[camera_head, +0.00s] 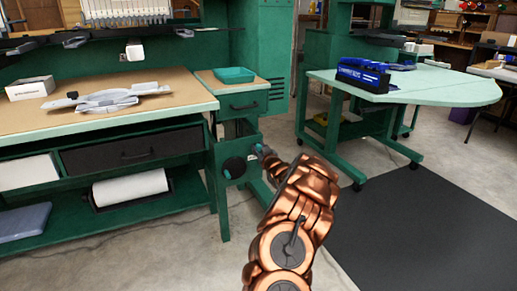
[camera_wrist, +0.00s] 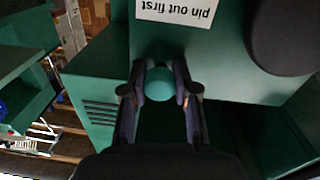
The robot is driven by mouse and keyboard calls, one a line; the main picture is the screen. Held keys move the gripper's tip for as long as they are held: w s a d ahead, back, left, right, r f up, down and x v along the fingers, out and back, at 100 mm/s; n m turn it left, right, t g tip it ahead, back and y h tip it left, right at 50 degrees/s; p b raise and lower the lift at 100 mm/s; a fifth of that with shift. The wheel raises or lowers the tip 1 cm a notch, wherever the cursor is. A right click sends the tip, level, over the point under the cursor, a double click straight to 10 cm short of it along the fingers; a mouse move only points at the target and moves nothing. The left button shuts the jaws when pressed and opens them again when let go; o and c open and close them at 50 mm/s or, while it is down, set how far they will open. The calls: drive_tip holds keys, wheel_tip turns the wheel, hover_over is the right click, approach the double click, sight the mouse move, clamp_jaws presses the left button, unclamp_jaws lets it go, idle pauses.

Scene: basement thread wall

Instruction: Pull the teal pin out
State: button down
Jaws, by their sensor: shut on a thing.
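The teal pin's round knob (camera_wrist: 159,84) shows in the wrist view between the two fingers of my gripper (camera_wrist: 160,100), which is shut on it. In the head view my copper-coloured arm reaches to the green cabinet below the small drawer, and my gripper (camera_head: 262,152) is at the cabinet's right front edge. A bit of teal (camera_head: 259,147) shows at its fingertips. The pin's shaft is hidden, so I cannot tell how deep it sits.
A black round disc (camera_head: 234,167) is on the cabinet front, left of my gripper; it shows large in the wrist view (camera_wrist: 285,35). A drawer with a teal tray (camera_head: 234,75) on top is above. A workbench (camera_head: 120,127) stands left. Open floor with a black mat (camera_head: 410,220) lies right.

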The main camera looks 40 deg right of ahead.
drive_tip(key=shift+p+v, duration=0.7)
drive_tip(key=shift+v, duration=0.5)
drive_tip(key=shift+s+d, duration=0.1)
drive_tip(key=c, duration=0.8)
unclamp_jaws()
drive_tip(key=shift+c, duration=0.2)
drive_tip(key=v, duration=1.2)
